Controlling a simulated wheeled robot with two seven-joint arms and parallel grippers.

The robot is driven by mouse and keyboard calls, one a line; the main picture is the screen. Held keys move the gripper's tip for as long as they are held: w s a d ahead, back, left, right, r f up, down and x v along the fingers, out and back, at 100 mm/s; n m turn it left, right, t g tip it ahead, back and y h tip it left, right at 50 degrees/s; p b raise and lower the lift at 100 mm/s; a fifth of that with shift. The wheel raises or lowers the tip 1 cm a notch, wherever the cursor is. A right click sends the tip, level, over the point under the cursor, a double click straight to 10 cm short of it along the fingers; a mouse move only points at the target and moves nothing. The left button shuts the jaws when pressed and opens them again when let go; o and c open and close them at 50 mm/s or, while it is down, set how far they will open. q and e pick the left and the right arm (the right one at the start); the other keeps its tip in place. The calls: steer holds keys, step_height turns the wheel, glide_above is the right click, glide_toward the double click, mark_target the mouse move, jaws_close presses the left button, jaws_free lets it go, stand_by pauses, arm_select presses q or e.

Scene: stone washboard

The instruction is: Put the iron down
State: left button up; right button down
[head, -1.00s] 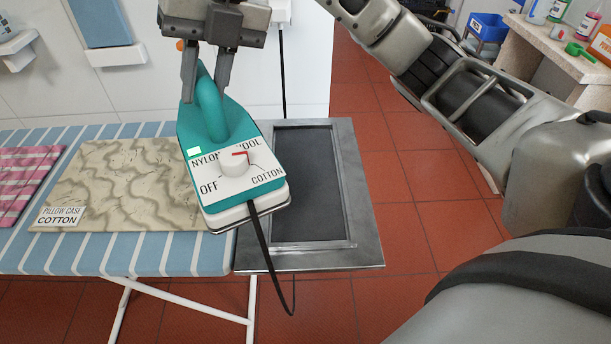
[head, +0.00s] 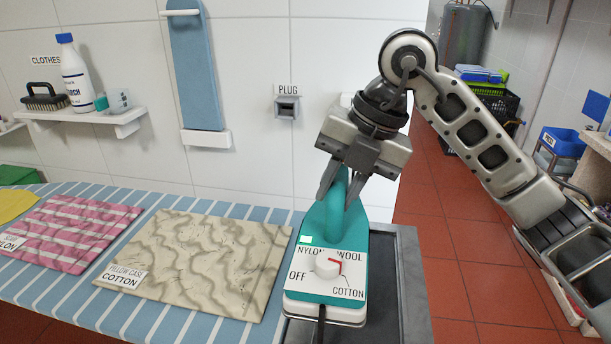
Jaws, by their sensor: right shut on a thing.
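The teal and white iron (head: 328,285) is in the middle of the head view, with its dial face toward me. My right gripper (head: 345,195) is shut on the iron's handle. The iron is over the left part of the dark metal rest plate (head: 413,285) at the right end of the ironing board; I cannot tell whether it touches the plate. A dark cord hangs from the iron's near end. My left gripper is not in view.
The striped ironing board (head: 175,315) holds a beige pillow case (head: 210,260), a pink striped cloth (head: 75,232) and a yellow cloth (head: 15,203). A wall socket (head: 287,104) and a shelf (head: 105,120) with a brush and bottle are behind.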

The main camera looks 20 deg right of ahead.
steer(key=s+d+f, duration=0.1)
steer(key=d+f, duration=0.5)
steer(key=f, duration=0.3)
steer(key=shift+f, duration=0.2)
steer(key=shift+s+d, duration=0.1)
steer(key=c, duration=1.5)
jaws_free()
steer(key=shift+s+f, duration=0.1)
steer(key=shift+f, duration=0.1)
steer(key=o, duration=0.3)
steer(key=v, duration=1.2)
